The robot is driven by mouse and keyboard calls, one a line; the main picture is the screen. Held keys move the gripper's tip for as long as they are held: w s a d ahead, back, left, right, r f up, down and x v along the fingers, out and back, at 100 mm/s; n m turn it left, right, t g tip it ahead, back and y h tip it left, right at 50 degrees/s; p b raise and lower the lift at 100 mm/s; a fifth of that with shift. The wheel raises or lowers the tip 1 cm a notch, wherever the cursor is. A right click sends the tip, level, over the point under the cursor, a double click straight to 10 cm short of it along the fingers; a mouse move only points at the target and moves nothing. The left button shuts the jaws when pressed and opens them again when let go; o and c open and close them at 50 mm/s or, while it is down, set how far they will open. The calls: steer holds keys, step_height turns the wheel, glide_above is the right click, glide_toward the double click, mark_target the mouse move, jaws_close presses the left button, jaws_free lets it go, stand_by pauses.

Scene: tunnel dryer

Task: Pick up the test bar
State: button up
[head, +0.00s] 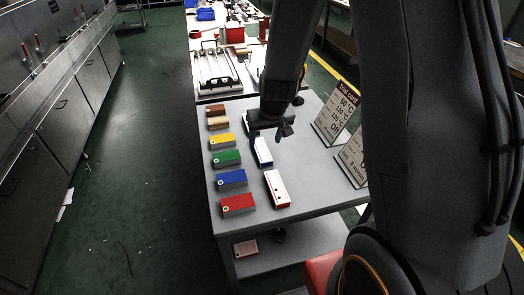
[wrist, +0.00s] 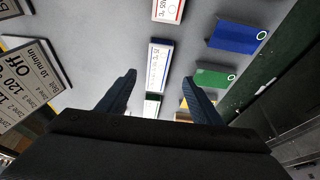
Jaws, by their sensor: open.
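Several bars lie on the grey table, and I cannot tell which one is the test bar. A white bar with blue edging and print (wrist: 158,66) appears between my open, empty gripper's (wrist: 159,79) fingertips in the wrist view; I cannot tell the height gap. In the head view this bar (head: 263,151) lies just below and left of my gripper (head: 282,134). A white bar with red edging (head: 277,189) lies nearer the front, and also shows at the wrist view's top (wrist: 168,9). A white bar with a green edge (wrist: 152,106) is partly hidden beyond the blue-edged one.
A column of coloured blocks, including red (head: 238,205), blue (head: 231,179), green (head: 227,158) and yellow (head: 222,141), lines the grey table's (head: 300,232) left side. Two printed signs (head: 336,119) (head: 352,158) stand at the right. Bare tabletop lies between the white bars and signs.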

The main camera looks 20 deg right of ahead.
mark_target(262, 149)
steer(key=shift+w+d+f, duration=0.1)
steer(key=shift+w+f, duration=0.55)
steer(key=shift+w, duration=0.2)
steer(key=shift+w+f, duration=0.15)
steer(key=shift+f, duration=0.05)
steer(key=b+x, duration=0.6)
steer(key=x, duration=0.1)
steer(key=shift+d+f, duration=0.1)
steer(key=shift+f, duration=0.05)
steer(key=shift+c, duration=0.2)
steer(key=c, duration=1.1)
steer(key=shift+r, duration=0.25)
steer(key=shift+c, duration=0.2)
